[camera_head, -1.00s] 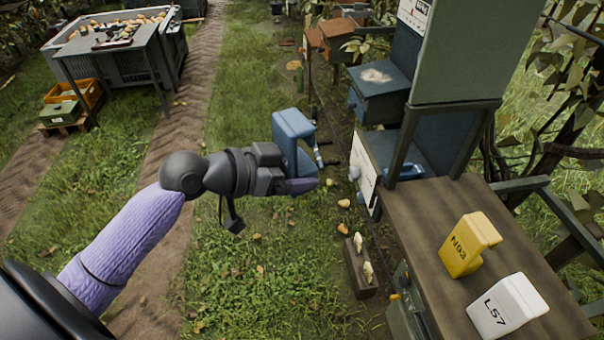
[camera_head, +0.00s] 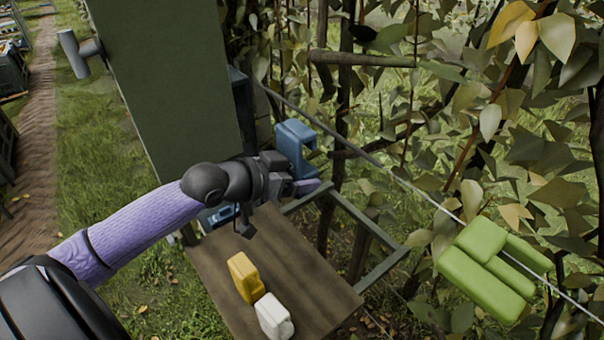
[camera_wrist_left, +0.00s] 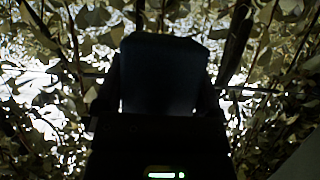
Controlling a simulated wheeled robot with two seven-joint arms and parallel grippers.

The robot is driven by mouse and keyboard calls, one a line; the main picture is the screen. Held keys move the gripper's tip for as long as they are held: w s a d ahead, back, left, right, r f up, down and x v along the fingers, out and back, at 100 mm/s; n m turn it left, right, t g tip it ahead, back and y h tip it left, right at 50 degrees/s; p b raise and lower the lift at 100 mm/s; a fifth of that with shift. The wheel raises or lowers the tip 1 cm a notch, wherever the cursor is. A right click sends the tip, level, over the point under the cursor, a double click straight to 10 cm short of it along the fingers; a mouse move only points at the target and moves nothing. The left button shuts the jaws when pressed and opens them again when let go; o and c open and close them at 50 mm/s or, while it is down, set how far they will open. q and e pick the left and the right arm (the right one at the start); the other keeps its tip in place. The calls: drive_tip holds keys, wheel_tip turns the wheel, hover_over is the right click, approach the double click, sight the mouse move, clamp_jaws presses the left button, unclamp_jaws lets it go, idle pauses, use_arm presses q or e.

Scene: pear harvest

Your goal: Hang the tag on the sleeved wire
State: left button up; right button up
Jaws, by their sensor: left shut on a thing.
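My left gripper (camera_head: 303,180) is shut on a blue hook-shaped tag (camera_head: 297,143) and holds it up above the far edge of the bench. In the left wrist view the tag (camera_wrist_left: 160,75) is a dark block between the fingers, against bright leaves. A wire (camera_head: 447,212) runs diagonally from behind the tag to the lower right. Its upper-left stretch (camera_head: 350,148) looks darker and thicker, perhaps the sleeve. In the picture the tag overlaps this stretch; I cannot tell whether they touch. A green tag (camera_head: 480,272) hangs on the wire further right. My right gripper is not in view.
A yellow tag (camera_head: 245,278) and a white tag (camera_head: 274,317) lie on the wooden bench (camera_head: 210,275). A tall green panel (camera_head: 165,90) stands left of the gripper. A metal frame (camera_head: 365,225) adjoins the bench. Branches and leaves fill the right side.

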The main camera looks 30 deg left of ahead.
use_arm(q)
drive_tip(key=shift+w+b, duration=0.35)
drive_tip(key=shift+w, duration=0.1)
drive_tip(key=b+x, duration=0.4)
drive_tip(key=x, duration=0.4)
drive_tip(key=shift+w+r, duration=0.2)
drive_tip(key=shift+d, duration=0.15)
drive_tip(key=o, duration=1)
drive_tip(key=shift+s, duration=0.1)
